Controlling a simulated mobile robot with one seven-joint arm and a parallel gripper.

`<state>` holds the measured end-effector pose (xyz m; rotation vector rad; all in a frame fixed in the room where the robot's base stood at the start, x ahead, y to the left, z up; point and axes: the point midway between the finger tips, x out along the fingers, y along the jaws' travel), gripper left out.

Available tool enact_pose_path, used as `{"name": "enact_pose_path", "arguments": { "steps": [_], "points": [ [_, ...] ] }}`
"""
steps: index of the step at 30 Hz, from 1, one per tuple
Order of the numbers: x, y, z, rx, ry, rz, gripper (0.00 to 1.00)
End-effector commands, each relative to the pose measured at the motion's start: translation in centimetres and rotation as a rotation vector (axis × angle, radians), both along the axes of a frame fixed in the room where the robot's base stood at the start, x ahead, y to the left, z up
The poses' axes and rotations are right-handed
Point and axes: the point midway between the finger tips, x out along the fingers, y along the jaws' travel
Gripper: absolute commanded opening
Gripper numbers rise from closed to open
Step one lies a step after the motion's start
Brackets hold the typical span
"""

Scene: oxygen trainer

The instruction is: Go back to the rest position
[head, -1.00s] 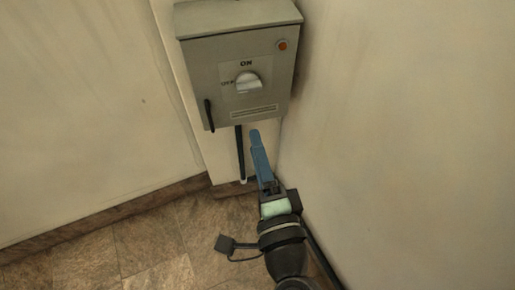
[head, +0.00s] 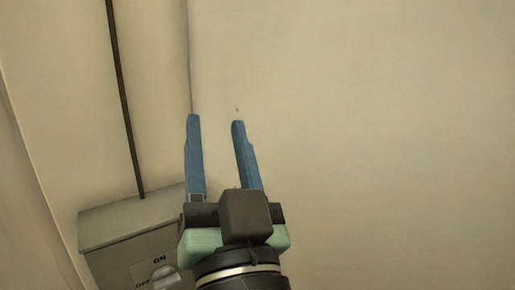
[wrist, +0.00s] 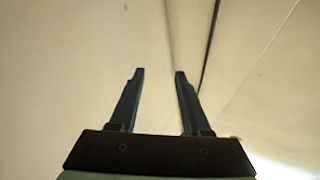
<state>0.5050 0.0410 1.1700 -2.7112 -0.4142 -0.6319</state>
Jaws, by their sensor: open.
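My gripper (head: 215,120) is open and empty in the head view, its two blue fingers pointing up and apart in front of the pale wall. It stands above and to the right of the grey switch box. In the wrist view my gripper (wrist: 160,72) also shows two separate fingers with nothing between them. The tips appear clear of any object; I cannot tell their distance from the wall.
The grey switch box (head: 115,225) is at the lower left, partly cut off, with a light knob (head: 163,274) near ON and OFF marks. A dark conduit (head: 123,95) rises from its top. Plain wall (head: 400,130) fills the right side.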

Motion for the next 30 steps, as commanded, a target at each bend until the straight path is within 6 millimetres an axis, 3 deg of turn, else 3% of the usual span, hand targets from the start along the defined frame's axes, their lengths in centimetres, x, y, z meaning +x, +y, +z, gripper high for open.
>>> {"name": "enact_pose_path", "arguments": {
  "steps": [1,3,9,17,30],
  "points": [
    [-1.0,-0.8,3.2,-0.045,-0.083,-0.073,0.47],
    [-2.5,-1.8,6.6,-0.099,-0.174,-0.172,0.47],
    [-7.0,-4.2,14.6,-0.192,-0.367,-0.417,0.47],
    [-6.5,-4.1,20.7,-0.189,-0.351,-0.404,0.47],
    [-6.5,-4.1,33.3,-0.188,-0.349,-0.400,0.47]
  ]
}}
